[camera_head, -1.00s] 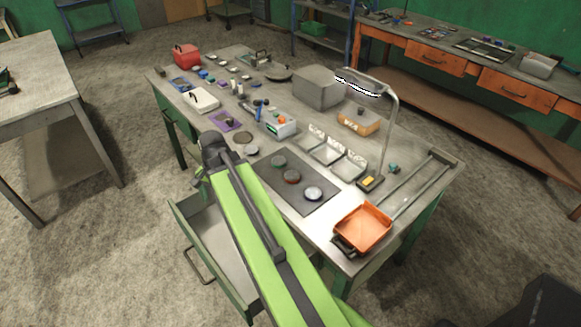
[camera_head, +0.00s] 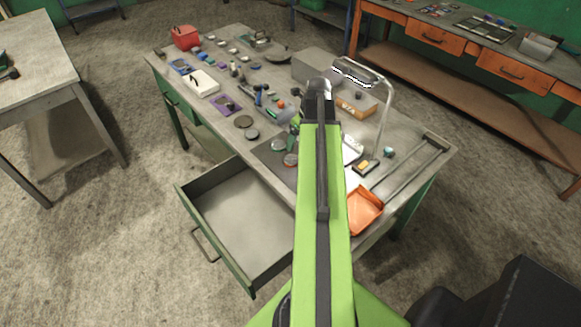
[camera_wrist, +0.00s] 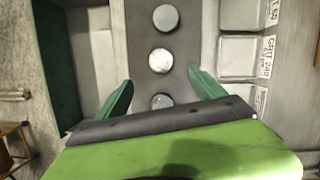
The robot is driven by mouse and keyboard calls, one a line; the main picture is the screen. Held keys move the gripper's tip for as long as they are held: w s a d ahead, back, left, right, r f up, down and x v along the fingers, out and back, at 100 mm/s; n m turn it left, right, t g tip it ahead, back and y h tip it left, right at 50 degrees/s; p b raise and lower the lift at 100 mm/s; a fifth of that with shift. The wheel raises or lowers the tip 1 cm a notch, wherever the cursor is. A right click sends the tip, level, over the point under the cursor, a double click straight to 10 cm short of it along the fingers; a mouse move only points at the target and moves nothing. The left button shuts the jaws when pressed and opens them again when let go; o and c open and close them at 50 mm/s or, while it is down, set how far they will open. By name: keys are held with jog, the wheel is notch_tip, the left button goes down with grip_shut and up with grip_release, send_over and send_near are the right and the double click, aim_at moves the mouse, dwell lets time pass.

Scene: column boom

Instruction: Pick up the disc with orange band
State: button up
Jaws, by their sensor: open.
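Three round discs lie in a row on a dark mat (camera_head: 262,151). The third disc (camera_wrist: 161,101) is hidden by my arm in the head view. My gripper (camera_wrist: 161,76) is open and empty above the row.
An open drawer (camera_head: 205,254) sticks out at the bench front. Small trays (camera_wrist: 239,57) stand right of the mat in the wrist view. A lamp (camera_head: 382,118) and an orange pan (camera_head: 365,210) stand to the right; many small items crowd the bench's left.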

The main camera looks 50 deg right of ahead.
jog(key=b, duration=0.6)
send_over(292, 160)
jog(key=f, duration=0.5)
jog(key=s+f, duration=0.1)
jog(key=f, duration=0.1)
jog(key=shift+f, duration=0.3)
jog(key=shift+r, duration=0.15)
jog(key=b+x, duration=0.5)
jog(key=shift+s+d+f, duration=0.15)
jog(key=shift+s+f, duration=0.15)
jog(key=shift+r, duration=0.15)
grip_shut()
